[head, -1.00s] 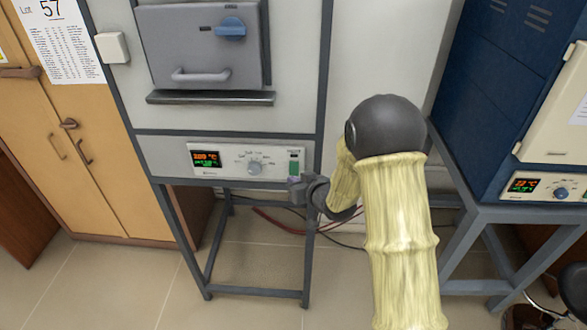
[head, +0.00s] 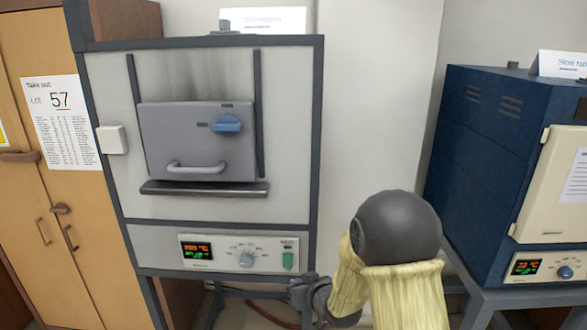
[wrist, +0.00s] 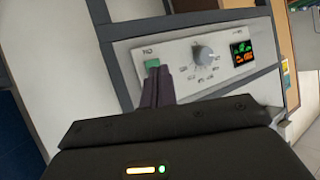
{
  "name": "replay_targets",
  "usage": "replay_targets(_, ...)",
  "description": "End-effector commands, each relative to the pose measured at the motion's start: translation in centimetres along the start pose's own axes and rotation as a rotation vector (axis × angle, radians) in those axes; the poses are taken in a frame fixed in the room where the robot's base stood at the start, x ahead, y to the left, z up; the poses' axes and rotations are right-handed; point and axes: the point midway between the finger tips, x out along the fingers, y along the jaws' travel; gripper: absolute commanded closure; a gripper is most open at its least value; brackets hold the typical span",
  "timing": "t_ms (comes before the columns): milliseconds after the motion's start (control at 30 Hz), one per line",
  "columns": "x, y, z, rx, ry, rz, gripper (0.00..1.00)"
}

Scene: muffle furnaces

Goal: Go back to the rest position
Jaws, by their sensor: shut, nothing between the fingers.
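My gripper (head: 298,290) is shut and empty, just below the lower right corner of the grey furnace's control panel in the head view. In the wrist view its dark purple fingers (wrist: 158,86) are together, with their tips just by the green switch (wrist: 152,64). I cannot tell whether they touch it. The green switch also shows in the head view (head: 288,261). The grey furnace (head: 108,180) has its door (head: 185,145) closed, with a blue knob (head: 226,125) on it. Its panel (head: 215,260) has a lit display and a dial.
A blue furnace (head: 470,160) stands on a stand to the right of my arm. A wooden cabinet (head: 30,220) with a "Lot 57" sheet (head: 60,120) is at the left. A white wall (head: 375,120) lies between the furnaces.

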Motion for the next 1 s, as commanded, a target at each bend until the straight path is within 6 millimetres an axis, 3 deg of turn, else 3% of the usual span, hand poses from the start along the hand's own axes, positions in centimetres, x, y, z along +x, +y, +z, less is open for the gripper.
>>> replay_targets(100,-3.4,2.4,0.6,0.015,-0.109,0.110,1.00)
replay_targets(300,-10.6,5.0,3.5,0.080,-0.342,0.268,1.00)
replay_targets(467,-17.0,5.1,6.5,0.162,-0.535,0.342,1.00)
replay_targets(633,-23.1,3.5,9.6,0.257,-0.718,0.364,1.00)
replay_targets(800,-25.7,2.4,10.9,0.302,-0.800,0.357,1.00)
replay_targets(1000,-25.8,2.3,11.0,0.303,-0.806,0.356,1.00)
